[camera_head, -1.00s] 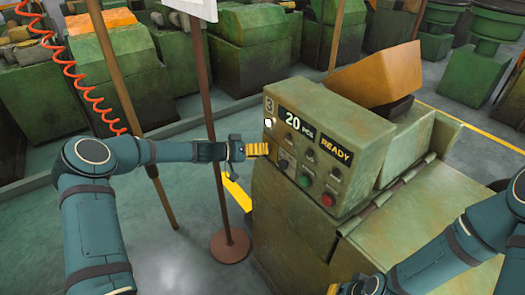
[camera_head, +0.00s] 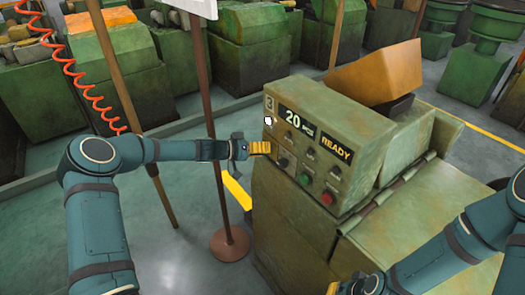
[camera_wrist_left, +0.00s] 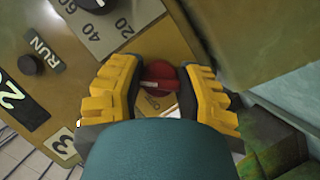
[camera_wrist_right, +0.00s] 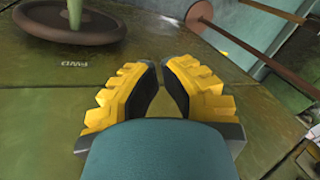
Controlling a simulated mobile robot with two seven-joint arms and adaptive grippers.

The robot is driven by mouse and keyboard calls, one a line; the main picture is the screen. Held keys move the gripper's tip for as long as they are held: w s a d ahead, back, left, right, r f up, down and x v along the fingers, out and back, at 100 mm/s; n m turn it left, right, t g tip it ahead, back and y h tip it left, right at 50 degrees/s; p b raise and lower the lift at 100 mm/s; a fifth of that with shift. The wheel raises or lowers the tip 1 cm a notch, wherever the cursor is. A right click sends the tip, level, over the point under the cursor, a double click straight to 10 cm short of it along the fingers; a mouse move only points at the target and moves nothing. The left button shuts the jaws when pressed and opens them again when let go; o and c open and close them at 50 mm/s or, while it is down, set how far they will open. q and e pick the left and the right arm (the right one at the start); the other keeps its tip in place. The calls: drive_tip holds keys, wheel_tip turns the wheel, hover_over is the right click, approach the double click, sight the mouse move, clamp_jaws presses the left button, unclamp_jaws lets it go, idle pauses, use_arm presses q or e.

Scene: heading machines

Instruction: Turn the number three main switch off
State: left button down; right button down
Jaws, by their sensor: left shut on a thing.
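The control box (camera_head: 330,115) of the number three machine stands right of centre in the head view, with a "3" label (camera_head: 269,104) at its upper left corner. The left wrist view also shows the "3" label (camera_wrist_left: 62,145). My left gripper (camera_head: 266,147) is at the left edge of the box's panel. In the left wrist view, its yellow fingers are on both sides of a red rotary switch (camera_wrist_left: 160,83) and shut on it. The head view hides this switch behind the fingers. My right gripper (camera_wrist_right: 161,66) is empty, its fingertips close together, away from the panel.
The panel has dark knobs (camera_head: 310,152), a green button (camera_head: 304,181) and a red button (camera_head: 328,196). A brown post on a round base (camera_head: 230,245) stands left of the machine. An orange cover (camera_head: 372,75) is behind the box.

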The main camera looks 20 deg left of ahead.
use_arm(q)
drive_tip(key=n+h+b, duration=0.1)
drive_tip(key=b, duration=0.1)
drive_tip(key=n+b, duration=0.2)
drive_tip(key=shift+f+h, duration=0.25)
drive_tip(key=shift+h, duration=0.15)
drive_tip(key=shift+n+h+b, duration=0.4)
drive_tip(key=shift+n+b, duration=0.1)
drive_tip(key=shift+n, duration=0.4)
drive_tip(key=shift+r+n+h+b, duration=0.1)
drive_tip(key=shift+n+h+b, duration=0.3)
drive_tip(key=shift+n, duration=0.4)
drive_tip(key=n, duration=0.2)
drive_tip(key=shift+n+t+h+b, duration=0.3)
drive_tip(key=shift+t+b, duration=0.1)
drive_tip(key=shift+r+n+t, duration=0.1)
drive_tip(key=shift+n+t, duration=0.2)
drive_tip(key=shift+n, duration=0.7)
drive_tip(key=n+h, duration=0.1)
drive_tip(key=n, duration=0.1)
drive_tip(key=shift+n+t, duration=0.3)
drive_tip(key=shift+t, duration=0.1)
drive_tip(key=shift+r+n+t+p, duration=0.1)
drive_tip(key=shift+n+t+p, duration=0.35)
drive_tip(key=shift+n, duration=1.05)
drive_tip(key=shift+n+t, duration=0.3)
drive_tip(key=shift+t, duration=0.05)
